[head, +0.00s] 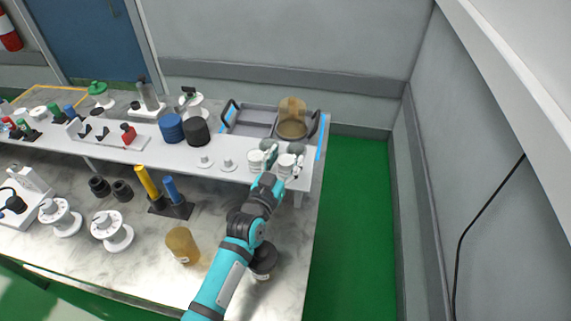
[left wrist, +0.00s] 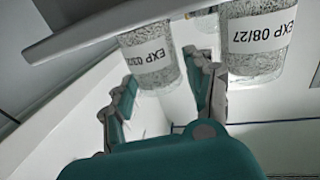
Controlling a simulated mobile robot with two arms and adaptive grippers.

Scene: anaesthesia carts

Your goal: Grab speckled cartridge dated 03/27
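Two speckled grey cartridges with white labels show large in the left wrist view. The left one (left wrist: 155,62) has a label starting "EXP 03/2", its end turned out of sight. The right one (left wrist: 255,45) reads "EXP 08/27". In the head view two pale cartridges (head: 256,160) stand at the shelf's right end; I cannot read their labels there. My left gripper (head: 272,174) is open at these cartridges. In the left wrist view its fingers (left wrist: 163,98) are spread either side of the 03/2 cartridge's lower picture area; contact is unclear. My right gripper is not in view.
An amber cup (head: 182,245) stands on the lower worktop. Green floor (head: 360,220) is clear at right.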

